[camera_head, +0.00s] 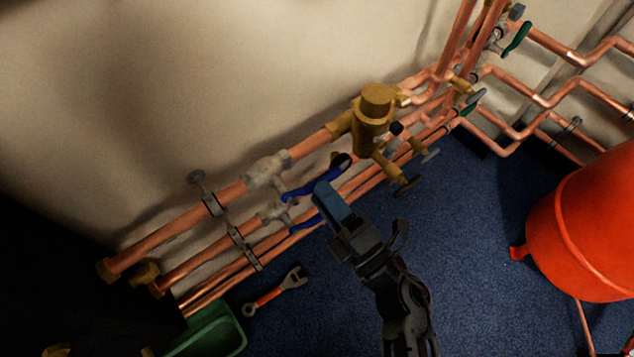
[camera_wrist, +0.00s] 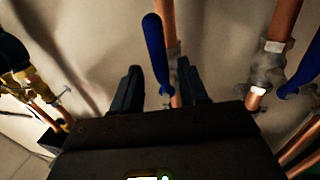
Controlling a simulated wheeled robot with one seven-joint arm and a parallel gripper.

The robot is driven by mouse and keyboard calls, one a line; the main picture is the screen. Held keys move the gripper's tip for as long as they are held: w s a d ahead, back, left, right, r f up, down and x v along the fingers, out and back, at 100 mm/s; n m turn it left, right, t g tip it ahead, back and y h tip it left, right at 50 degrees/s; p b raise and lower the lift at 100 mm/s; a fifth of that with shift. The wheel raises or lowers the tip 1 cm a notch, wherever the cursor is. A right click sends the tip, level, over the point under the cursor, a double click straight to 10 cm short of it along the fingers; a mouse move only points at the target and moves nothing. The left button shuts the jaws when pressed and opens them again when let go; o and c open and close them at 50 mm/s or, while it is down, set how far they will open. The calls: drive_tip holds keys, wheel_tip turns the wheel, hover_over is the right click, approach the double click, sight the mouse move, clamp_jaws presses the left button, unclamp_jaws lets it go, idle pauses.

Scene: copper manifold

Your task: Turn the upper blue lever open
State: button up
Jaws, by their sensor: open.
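The upper blue lever (camera_head: 312,185) sits on a grey valve on the upper copper pipe in the head view and slants up to the right. A lower blue lever (camera_head: 306,223) is on the pipe below, partly hidden by my gripper (camera_head: 328,190). My gripper is open, close to the right ends of both levers. In the wrist view, one blue lever (camera_wrist: 155,48) lines up with the gap between the fingers of my gripper (camera_wrist: 160,75). Another blue lever (camera_wrist: 300,85) is at the right edge. I cannot tell which lever is which there, or whether a finger touches one.
A brass fitting (camera_head: 373,120) stands out on the pipes right of the levers. A wrench (camera_head: 275,290) and a green bin (camera_head: 212,332) are at the lower left. A red tank (camera_head: 590,225) stands at the right. The blue floor (camera_head: 465,215) between is clear.

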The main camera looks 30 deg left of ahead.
drive_tip(key=shift+v, duration=2.2)
drive_tip(key=s+d+r+m+t+h, duration=0.2)
drive_tip(key=s+d+m+t+h, duration=0.3)
drive_tip(key=d+m, duration=0.4)
drive_tip(key=s+d+r+m+t+h, duration=0.2)
drive_tip(key=s+d+m+t+h, duration=0.25)
drive_tip(key=d+m, duration=0.4)
drive_tip(key=s+d+r+m+g+h, duration=0.2)
drive_tip(key=s+d+r+m+h, duration=0.7)
drive_tip(key=s+d+m, duration=0.45)
wheel_tip(320, 180, up, 21)
drive_tip(key=p, duration=2)
drive_tip(key=shift+s+a+m+p, duration=0.3)
drive_tip(key=shift+s+m+p, duration=0.1)
drive_tip(key=shift+s, duration=0.1)
